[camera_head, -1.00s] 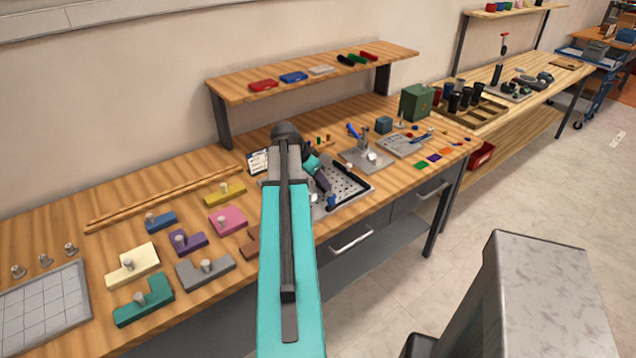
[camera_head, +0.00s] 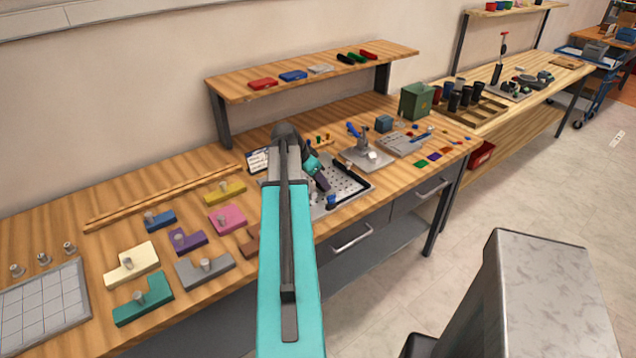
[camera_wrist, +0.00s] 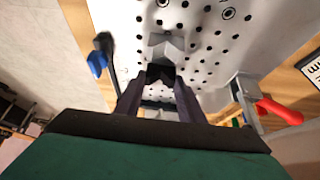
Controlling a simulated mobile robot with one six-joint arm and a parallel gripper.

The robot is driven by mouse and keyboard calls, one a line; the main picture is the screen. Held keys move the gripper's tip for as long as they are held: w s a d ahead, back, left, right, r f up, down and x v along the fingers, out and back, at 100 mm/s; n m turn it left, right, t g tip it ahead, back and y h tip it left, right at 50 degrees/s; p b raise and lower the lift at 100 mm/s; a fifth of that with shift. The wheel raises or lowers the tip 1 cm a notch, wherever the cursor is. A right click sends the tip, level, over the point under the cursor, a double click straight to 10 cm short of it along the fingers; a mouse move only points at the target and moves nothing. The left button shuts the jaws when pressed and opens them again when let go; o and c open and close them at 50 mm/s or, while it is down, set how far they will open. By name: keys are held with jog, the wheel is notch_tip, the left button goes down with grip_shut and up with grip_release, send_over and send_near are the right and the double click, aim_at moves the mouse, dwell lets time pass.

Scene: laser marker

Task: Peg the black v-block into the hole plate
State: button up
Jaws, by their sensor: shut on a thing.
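My gripper (camera_wrist: 160,92) is shut on the black v-block (camera_wrist: 161,73), which shows between the dark fingertips in the wrist view. The pale hole plate (camera_wrist: 205,50) lies beyond it, with rows of dark holes. A grey v-block (camera_wrist: 165,44) stands on the plate just past the black one. I cannot tell whether the black block touches the plate; its underside is hidden. In the head view my gripper (camera_head: 321,181) is over the left part of the hole plate (camera_head: 327,208), and my arm hides part of both.
A clamp with a red handle (camera_wrist: 278,110) is at the right in the wrist view. A black tool with a blue part (camera_wrist: 97,62) lies at the plate's left edge. Coloured blocks with pegs, such as the pink one (camera_head: 228,219), stand left of my arm.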

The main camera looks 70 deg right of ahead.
jog(key=shift+f, duration=0.3)
jog(key=o, duration=1.2)
jog(key=shift+r, duration=0.15)
jog(key=shift+b+v, duration=1.6)
jog(key=shift+v, duration=5.25)
